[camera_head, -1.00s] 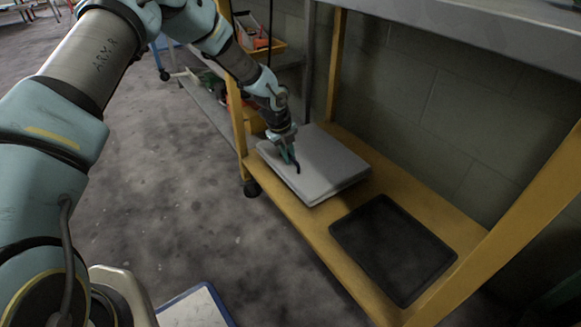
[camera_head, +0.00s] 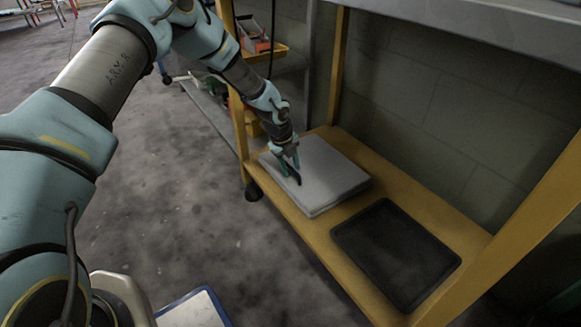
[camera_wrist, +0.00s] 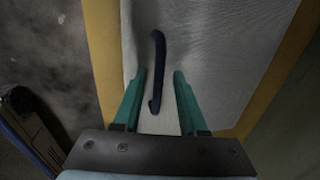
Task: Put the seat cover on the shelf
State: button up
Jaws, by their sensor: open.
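A pale grey, flat square item (camera_head: 325,172), which looks like the seat cover, lies on the yellow low shelf (camera_head: 395,185). It also shows in the wrist view (camera_wrist: 225,55), under my gripper. A thin dark curved piece (camera_wrist: 157,65), perhaps a strap or handle, is on or just above its surface. My gripper (camera_head: 291,168) is over the near left part of the grey item. In the wrist view, its two teal fingers (camera_wrist: 158,76) are open, with the lower part of the dark piece between them. I cannot tell whether the fingertips touch the cover.
A black shallow tray (camera_head: 396,252) lies on the shelf to the right of the grey item. Yellow uprights (camera_head: 338,65) and a grey top (camera_head: 480,30) frame the shelf. A block wall (camera_head: 440,110) stands behind.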

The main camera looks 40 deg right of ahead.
jog(key=p+v, duration=0.3)
jog(key=v, duration=0.9)
jog(key=shift+w+a, duration=0.1)
jog(key=w+a+r+n+y, duration=0.1)
jog(key=w+a+r+n, duration=0.1)
jog(key=a+r+n, duration=0.5)
jog(key=w+a+r+n+t, duration=0.15)
jog(key=a+n, duration=0.25)
jog(key=a, duration=0.7)
jog(key=w+a+r+n+y, duration=0.1)
jog(key=w+a+r+n, duration=0.15)
jog(key=a+n, duration=0.5)
jog(key=s+a+r+n, duration=0.3)
jog(key=s+a+n, duration=0.2)
jog(key=a+n, duration=0.3)
jog(key=s+a+r+n, duration=0.3)
jog(key=s+a+n, duration=0.2)
jog(key=a+n, duration=0.4)
jog(key=a, duration=0.4)
jog(key=shift+a+r, duration=0.2)
jog(key=shift+r, duration=0.2)
